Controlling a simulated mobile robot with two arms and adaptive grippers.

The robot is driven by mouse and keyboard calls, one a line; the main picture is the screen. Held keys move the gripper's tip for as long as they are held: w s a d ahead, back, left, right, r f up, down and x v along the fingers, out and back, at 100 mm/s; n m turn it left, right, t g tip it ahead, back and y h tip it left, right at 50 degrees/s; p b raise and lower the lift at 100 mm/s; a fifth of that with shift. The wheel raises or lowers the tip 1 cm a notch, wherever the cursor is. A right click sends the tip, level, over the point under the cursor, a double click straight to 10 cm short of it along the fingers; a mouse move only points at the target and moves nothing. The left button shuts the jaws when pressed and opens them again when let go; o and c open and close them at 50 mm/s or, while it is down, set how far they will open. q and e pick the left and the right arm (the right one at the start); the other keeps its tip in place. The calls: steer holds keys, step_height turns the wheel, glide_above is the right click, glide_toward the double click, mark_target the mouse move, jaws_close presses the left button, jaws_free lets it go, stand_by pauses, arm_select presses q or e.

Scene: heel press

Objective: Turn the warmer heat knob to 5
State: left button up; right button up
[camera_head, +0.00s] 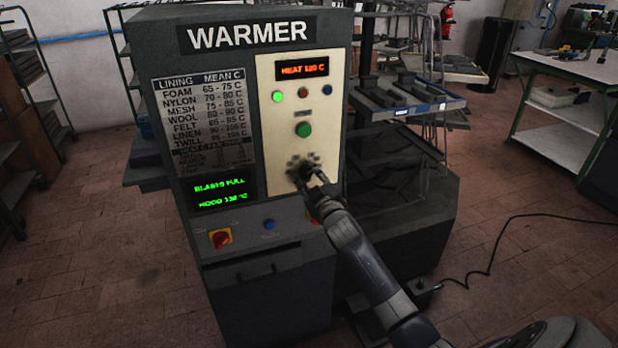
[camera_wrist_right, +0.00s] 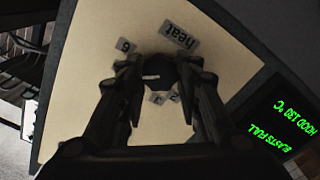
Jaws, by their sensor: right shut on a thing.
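The warmer (camera_head: 251,108) is a grey cabinet with a cream control panel (camera_head: 330,112). The dark heat knob (camera_head: 304,167) is low on that panel, mostly covered by my right gripper (camera_head: 309,180). In the right wrist view the dark round knob (camera_wrist_right: 162,74) sits between the two fingers of my right gripper (camera_wrist_right: 161,86), which is shut on it. A short white mark shows on the knob's left part. My left gripper is out of view.
An orange heat display (camera_head: 302,67), small lamps and a green button (camera_head: 303,130) are above the knob. A red switch (camera_head: 220,238) is on the lower ledge. A rack (camera_head: 405,98) stands at right, and a white table (camera_head: 578,72) farther right.

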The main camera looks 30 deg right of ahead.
steer(key=o, duration=1)
steer(key=shift+o, duration=0.2)
steer(key=v, duration=1.2)
